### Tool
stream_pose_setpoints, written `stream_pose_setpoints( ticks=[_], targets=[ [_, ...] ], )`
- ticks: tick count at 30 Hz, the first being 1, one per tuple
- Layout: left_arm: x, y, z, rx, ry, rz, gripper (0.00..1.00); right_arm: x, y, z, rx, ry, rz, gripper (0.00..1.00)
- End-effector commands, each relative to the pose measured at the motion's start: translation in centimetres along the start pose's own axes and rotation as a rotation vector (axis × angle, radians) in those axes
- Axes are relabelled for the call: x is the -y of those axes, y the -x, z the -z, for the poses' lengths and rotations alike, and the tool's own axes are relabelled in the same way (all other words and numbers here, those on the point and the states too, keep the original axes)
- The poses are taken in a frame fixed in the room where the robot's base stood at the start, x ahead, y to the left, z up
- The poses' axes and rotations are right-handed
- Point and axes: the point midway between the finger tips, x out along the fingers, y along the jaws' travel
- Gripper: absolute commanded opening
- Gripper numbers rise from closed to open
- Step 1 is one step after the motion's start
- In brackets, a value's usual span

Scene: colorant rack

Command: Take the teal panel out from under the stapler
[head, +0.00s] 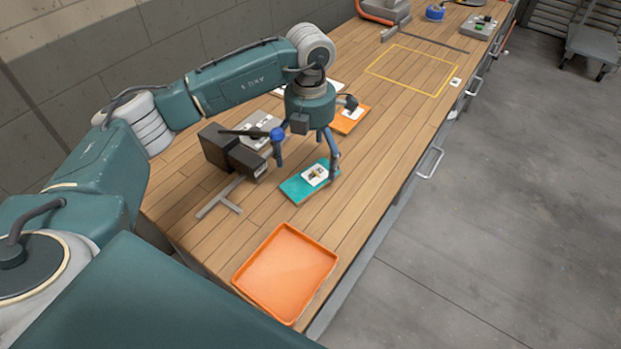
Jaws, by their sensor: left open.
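The teal panel (294,188) lies flat on the wooden bench, below my left gripper. A small white label with a dark and yellowish picture (315,175) shows on its top. I cannot make out a stapler on the panel. My left gripper (307,167) points down with its fingers spread, open, with no object visible between them. One finger comes down close to the panel's right end; I cannot tell whether it touches. The other is to the left of the panel. My right gripper is out of view.
An orange tray (262,289) sits at the near bench end. A black box (222,147) and grey T-shaped piece (221,199) lie left of the panel. An orange panel (347,125) lies beyond the gripper. A yellow outline (392,84) marks clear bench farther back.

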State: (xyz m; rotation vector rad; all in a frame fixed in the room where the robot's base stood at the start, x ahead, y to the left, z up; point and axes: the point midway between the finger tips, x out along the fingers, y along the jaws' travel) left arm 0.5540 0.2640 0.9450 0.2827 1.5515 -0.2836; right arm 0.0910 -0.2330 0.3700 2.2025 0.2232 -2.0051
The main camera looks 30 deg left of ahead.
Motion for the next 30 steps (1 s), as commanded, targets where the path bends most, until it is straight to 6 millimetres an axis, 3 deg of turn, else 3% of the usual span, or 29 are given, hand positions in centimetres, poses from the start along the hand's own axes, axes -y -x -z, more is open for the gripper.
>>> stream_pose_setpoints(
  ticks=[7, 12, 20, 27, 30],
  targets=[
    [-0.7, -2.9, 0.3, -0.006, 0.001, 0.001, 0.99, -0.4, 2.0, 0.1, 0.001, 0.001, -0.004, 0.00],
    [-0.7, -4.9, 0.2, -0.003, 0.001, 0.001, 0.99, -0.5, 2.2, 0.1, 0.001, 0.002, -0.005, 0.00],
    [-0.7, -5.3, 0.1, 0.000, 0.000, 0.000, 0.99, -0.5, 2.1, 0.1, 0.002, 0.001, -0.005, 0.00],
    [-0.7, -5.2, 0.1, -0.001, 0.000, 0.000, 0.51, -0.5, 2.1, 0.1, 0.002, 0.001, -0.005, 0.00],
    [-0.7, -5.2, 0.1, 0.000, 0.000, 0.000, 0.48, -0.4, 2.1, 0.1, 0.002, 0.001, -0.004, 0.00]
  ],
)
